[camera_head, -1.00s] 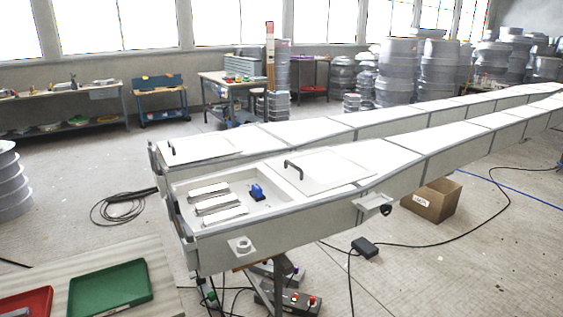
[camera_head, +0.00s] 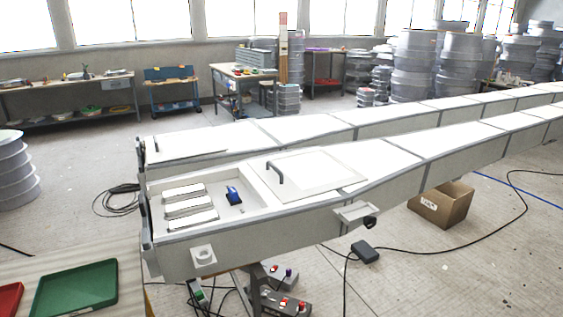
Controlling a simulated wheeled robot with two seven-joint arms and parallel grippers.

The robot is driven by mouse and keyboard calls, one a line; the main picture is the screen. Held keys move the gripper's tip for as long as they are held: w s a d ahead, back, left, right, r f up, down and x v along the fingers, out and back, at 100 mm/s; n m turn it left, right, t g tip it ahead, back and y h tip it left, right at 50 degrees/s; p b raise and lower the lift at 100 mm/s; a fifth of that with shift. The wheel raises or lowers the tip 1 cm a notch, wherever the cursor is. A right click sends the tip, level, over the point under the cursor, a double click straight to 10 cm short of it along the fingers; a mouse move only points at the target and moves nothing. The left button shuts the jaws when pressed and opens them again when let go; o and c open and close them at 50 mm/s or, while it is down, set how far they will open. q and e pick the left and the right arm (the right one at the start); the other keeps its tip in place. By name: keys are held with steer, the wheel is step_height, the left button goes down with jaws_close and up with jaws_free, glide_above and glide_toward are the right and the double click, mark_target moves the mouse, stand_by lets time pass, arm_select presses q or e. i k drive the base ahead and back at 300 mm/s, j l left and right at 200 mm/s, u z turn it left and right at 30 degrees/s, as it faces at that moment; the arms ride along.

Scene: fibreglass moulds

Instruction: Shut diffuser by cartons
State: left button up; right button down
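The near long white diffuser mould (camera_head: 295,218) runs from the middle foreground to the far right. Its near compartment is open and shows several pale blocks (camera_head: 190,207) and a blue tool (camera_head: 234,195) inside. A flat white lid with a dark handle (camera_head: 305,172) lies on top, just right of the opening. A second mould lies behind it, with a lid (camera_head: 185,146) at its near end. One open cardboard carton (camera_head: 441,206) stands on the floor at the right, beside the near mould. Neither gripper is in view.
A table with a green tray (camera_head: 76,289) and a red tray (camera_head: 8,298) is at the lower left. A pedal (camera_head: 365,251) and cables lie on the floor. Control boxes (camera_head: 280,302) sit under the mould's near end. Floor at the lower right is mostly clear.

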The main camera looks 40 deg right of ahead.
mark_target(291, 177)
steer(key=l, duration=0.6)
steer(key=k+l+u, duration=0.1)
steer(key=l, duration=1.05)
steer(key=k+l+u, duration=0.1)
steer(key=l, duration=0.5)
steer(key=k+l, duration=0.1)
steer(key=l, duration=0.45)
